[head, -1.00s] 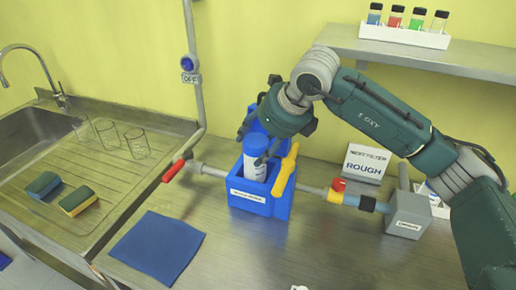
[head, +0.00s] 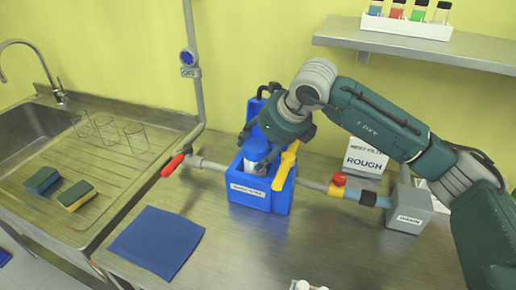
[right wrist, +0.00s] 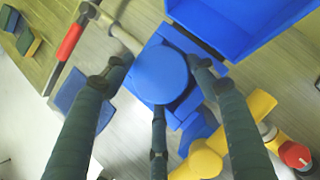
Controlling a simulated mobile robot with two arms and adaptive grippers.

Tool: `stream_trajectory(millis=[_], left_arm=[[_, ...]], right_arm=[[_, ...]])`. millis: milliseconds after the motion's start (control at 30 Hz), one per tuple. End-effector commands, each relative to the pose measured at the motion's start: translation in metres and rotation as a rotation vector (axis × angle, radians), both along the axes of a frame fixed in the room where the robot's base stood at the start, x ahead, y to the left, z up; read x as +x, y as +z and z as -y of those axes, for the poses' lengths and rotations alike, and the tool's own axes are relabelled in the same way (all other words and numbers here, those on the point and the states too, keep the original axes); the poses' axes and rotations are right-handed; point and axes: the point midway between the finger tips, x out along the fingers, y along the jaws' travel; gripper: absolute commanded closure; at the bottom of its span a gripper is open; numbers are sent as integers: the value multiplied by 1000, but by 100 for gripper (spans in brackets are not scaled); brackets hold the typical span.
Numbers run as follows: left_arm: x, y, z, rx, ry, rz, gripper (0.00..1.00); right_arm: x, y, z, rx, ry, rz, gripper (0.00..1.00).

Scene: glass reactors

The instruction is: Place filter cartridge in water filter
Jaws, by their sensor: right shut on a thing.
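The filter cartridge (head: 256,150) is a white cylinder with a blue cap. It stands upright, its lower part inside the blue water filter housing (head: 250,192) on the counter. My right gripper (head: 267,148) is shut on the cartridge from above. In the right wrist view the fingers close around the round blue cap (right wrist: 160,75), and the housing (right wrist: 185,115) lies below it. How deep the cartridge sits is hidden by the housing's front wall. The yellow handle (head: 286,165) is at the housing's right side. My left gripper is not in view.
A red-handled valve (head: 172,165) is on the pipe left of the housing. A red and yellow valve (head: 337,185) and a grey box (head: 409,208) are to the right. A blue cloth (head: 157,242) lies in front.

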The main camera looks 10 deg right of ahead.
Motion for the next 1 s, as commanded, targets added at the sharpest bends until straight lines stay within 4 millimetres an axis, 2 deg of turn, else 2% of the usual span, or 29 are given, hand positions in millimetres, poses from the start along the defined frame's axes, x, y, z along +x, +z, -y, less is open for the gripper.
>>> stream_trajectory(millis=[33,100,467,600,667,1000], left_arm=[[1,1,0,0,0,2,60],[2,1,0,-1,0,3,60],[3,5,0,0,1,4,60],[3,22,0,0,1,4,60],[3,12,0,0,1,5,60],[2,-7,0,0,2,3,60]], right_arm=[[0,1,0,0,0,1,37],[0,1,0,0,0,1,23],[0,5,0,0,0,1,23],[0,19,0,0,-1,1,23],[-4,22,3,1,0,5,23],[-40,87,24,-1,-1,5,23]])
